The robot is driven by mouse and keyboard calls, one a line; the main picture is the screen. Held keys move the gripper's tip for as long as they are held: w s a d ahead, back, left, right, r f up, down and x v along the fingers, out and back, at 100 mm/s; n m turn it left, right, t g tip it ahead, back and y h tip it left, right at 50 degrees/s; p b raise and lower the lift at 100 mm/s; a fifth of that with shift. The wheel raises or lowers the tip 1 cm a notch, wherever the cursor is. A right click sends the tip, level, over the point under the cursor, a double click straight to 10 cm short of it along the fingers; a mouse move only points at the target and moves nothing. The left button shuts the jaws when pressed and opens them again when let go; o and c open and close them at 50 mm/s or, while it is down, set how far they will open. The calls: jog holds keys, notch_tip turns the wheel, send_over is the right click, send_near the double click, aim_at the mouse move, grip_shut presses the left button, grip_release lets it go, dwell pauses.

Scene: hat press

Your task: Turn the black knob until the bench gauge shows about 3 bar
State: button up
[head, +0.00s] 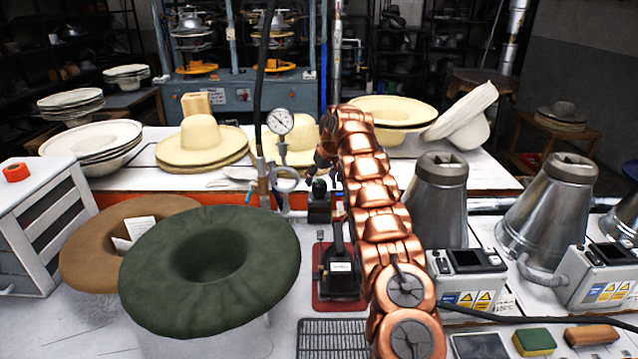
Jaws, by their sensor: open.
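The bench gauge (280,121) is a round white dial on a stem at the back of the bench, left of my arm. Its needle and scale are too small to read surely. A black knob-like part (319,188) sits low, right of the gauge's pipes, just below the end of my copper arm; I cannot tell surely that it is the knob. My gripper (323,163) is small and dark at the arm's end, above that part. It is open, partly hidden by my arm. Whether it touches the part cannot be told.
A green felt hat (210,265) and a brown one (125,240) fill the front left. A black tool on a red base (340,278) stands below the gripper. Metal cones (440,200) and a control box (468,275) stand right. Cream hats (200,142) lie behind.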

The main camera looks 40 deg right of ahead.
aim_at(320, 182)
jog(key=shift+p+x, duration=0.35)
jog(key=shift+x, duration=1.25)
jog(key=shift+s, duration=0.1)
jog(key=c, duration=1.2)
